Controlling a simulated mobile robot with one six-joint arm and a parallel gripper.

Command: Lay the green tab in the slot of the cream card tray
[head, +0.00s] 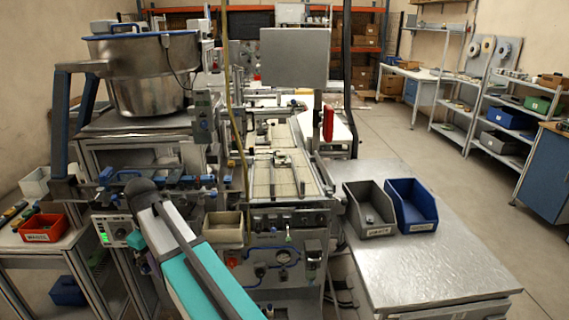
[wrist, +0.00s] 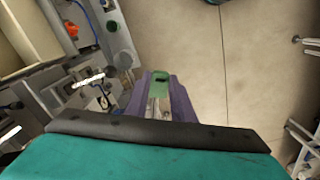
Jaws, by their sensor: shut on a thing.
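My gripper (wrist: 160,98) has purple fingers and shows in the wrist view. It is shut on a small green tab (wrist: 160,76), which sits between the fingertips with a dark opening in its face. Below the tab is bare floor, and the machine front is to the left. The gripper and tab cannot be made out in the head view. A cream open box (head: 223,228) hangs at the front of the machine; I cannot tell whether it is the card tray. No slot can be made out. A cream surface (wrist: 28,30) fills the wrist view's upper left corner.
A grey bin (head: 370,210) and a blue bin (head: 411,206) stand on the metal table (head: 440,265) at right, with free room in front. A red bin (head: 43,228) is at left. A steel bowl feeder (head: 145,80) rises at back left.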

